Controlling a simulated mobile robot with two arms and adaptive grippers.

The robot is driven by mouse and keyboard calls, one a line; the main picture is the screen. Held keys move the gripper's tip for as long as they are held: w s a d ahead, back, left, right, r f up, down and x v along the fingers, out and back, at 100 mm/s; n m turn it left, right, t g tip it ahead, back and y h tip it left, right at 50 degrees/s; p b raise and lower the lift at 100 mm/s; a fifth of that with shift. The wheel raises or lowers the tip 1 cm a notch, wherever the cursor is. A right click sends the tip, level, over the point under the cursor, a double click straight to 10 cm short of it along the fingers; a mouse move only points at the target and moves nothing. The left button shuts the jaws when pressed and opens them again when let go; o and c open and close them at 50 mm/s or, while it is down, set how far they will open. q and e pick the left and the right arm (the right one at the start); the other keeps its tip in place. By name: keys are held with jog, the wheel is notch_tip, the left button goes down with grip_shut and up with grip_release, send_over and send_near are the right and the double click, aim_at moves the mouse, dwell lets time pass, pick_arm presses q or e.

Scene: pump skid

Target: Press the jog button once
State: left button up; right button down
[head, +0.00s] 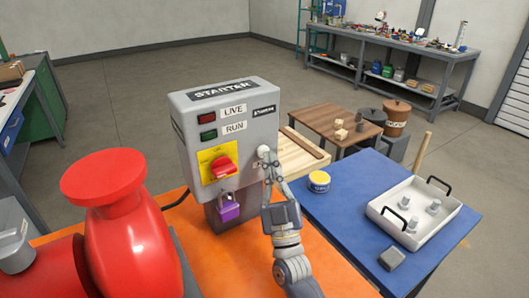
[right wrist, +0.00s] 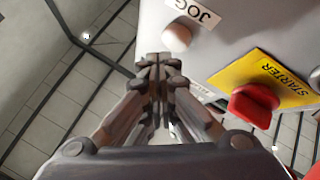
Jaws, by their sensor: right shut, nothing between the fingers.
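The grey starter box (head: 228,140) stands upright on the orange surface. Its jog button (head: 263,151) is a pale round knob on the right of the front face. In the right wrist view the jog button (right wrist: 177,38) sits beside the white JOG label (right wrist: 192,11). My right gripper (head: 268,166) is shut and empty, its tips close to the button. In the right wrist view its tips (right wrist: 158,64) lie just below and left of the button in the picture. I cannot tell whether they touch it. My left gripper is not in view.
A red rotary switch (head: 222,167) on a yellow plate and a purple padlock (head: 229,208) are left of the button. A big red pump part (head: 105,190) stands at left. A blue table (head: 345,215) at right holds a white tray (head: 447,215) and a yellow tin (head: 319,181).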

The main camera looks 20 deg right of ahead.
jog(key=s, duration=0.1)
jog(key=s+p, duration=0.1)
jog(key=s, duration=0.3)
jog(key=shift+d+p, duration=0.35)
dwell(0.6)
